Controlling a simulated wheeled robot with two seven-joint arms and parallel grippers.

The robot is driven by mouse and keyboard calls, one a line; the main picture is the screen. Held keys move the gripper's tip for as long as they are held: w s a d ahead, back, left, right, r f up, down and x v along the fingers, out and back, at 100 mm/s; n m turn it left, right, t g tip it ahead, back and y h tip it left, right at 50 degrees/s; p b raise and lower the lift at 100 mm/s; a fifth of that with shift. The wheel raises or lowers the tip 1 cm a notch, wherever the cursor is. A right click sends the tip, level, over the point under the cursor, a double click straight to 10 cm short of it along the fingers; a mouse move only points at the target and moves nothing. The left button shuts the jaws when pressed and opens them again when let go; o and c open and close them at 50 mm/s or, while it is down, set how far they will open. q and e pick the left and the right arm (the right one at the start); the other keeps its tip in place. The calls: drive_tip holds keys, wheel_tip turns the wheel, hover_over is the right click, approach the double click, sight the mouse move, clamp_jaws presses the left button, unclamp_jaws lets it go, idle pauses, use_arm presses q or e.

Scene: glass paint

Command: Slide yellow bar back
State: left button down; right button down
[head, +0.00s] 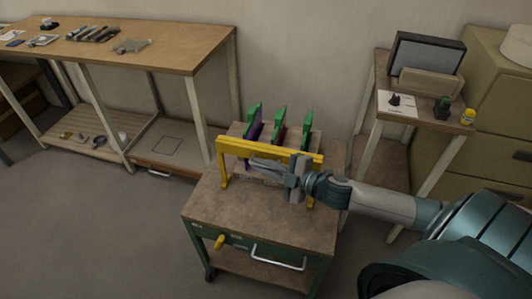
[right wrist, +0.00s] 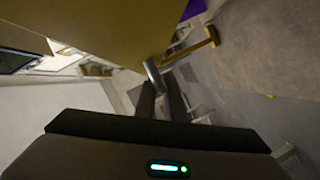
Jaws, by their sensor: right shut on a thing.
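The yellow bar (head: 270,150) stands like a low frame on legs across the top of a small cart (head: 265,215). My right gripper (head: 262,165) reaches in from the right and is just in front of the bar, below its top beam. In the right wrist view, the bar (right wrist: 115,30) fills the upper part. My right fingers (right wrist: 160,92) are shut on a short grey metal piece (right wrist: 154,75) that seems to be a handle on the bar. Its joint with the bar is not clear. My left gripper is not in view.
Upright pieces with green tops (head: 279,125) stand behind the bar. The cart has a metal handle (head: 279,258) and a yellow knob (head: 219,242) in front. A wooden bench (head: 175,50) stands left; a small table with a framed panel (head: 428,55) stands right. The cart's front top is clear.

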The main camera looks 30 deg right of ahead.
drive_tip(key=shift+s+a+f, duration=0.15)
drive_tip(key=shift+s+a, duration=0.4)
drive_tip(key=shift+a, duration=0.1)
drive_tip(key=c, duration=2.1)
unclamp_jaws()
drive_tip(key=shift+a, duration=0.1)
drive_tip(key=shift+s, duration=0.1)
drive_tip(key=shift+b+v, duration=0.75)
drive_tip(key=shift+v, duration=8)
